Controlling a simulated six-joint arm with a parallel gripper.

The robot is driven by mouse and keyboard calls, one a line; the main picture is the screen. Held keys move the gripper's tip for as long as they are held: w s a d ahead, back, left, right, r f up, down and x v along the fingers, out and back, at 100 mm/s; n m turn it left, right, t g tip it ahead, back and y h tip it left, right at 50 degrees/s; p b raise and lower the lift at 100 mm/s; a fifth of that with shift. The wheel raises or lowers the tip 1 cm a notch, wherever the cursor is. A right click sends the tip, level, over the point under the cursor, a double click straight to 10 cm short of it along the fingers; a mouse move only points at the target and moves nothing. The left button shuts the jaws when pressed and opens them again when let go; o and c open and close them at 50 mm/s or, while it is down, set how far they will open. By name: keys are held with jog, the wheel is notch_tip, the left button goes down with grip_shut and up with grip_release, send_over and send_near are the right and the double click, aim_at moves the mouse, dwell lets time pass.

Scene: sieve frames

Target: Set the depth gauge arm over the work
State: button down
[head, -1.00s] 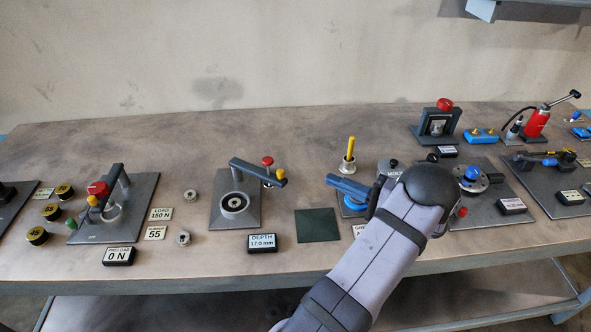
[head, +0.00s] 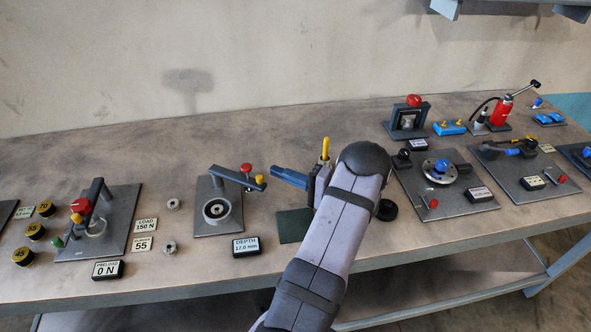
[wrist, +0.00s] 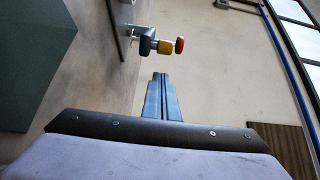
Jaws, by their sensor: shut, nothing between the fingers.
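The depth gauge stands on a grey plate (head: 210,194) left of centre in the head view, with a ring-shaped work seat (head: 216,210) on it. Its dark arm (head: 226,174) reaches to the right and carries a red knob (head: 246,168) and a yellow knob (head: 260,179) near its end. The arm's end also shows in the wrist view, with the yellow knob (wrist: 166,47) and red knob (wrist: 180,45). My gripper (head: 276,172) is blue, shut and empty. It points left at the knobs, just right of them and apart from them.
The depth readout (head: 245,246) shows 17.0 mm in front of the plate. A dark green mat (head: 290,226) lies below my gripper. A yellow-handled peg (head: 326,148) stands close behind my wrist. The preload fixture (head: 118,222) stands at left.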

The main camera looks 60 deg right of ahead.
jog(key=a+p, duration=0.1)
jog(key=a, duration=0.2)
jog(key=shift+w, duration=0.1)
jog(key=shift+a, duration=0.15)
dwell(0.4)
jog(key=a, duration=0.2)
jog(key=a+b, duration=0.1)
jog(key=a, duration=0.2)
jog(key=a+b, duration=0.1)
jog(key=a, duration=0.1)
jog(key=shift+s+a+f, duration=0.15)
jog(key=shift+s+a, duration=0.05)
jog(key=shift+s, duration=0.1)
jog(key=w+a+b, duration=0.3)
jog(key=a+b, duration=0.2)
jog(key=a, duration=0.4)
jog(key=shift+w+a+r, duration=0.15)
jog(key=shift+w+r, duration=0.05)
jog(key=shift+w, duration=0.2)
jog(key=shift+s, duration=0.15)
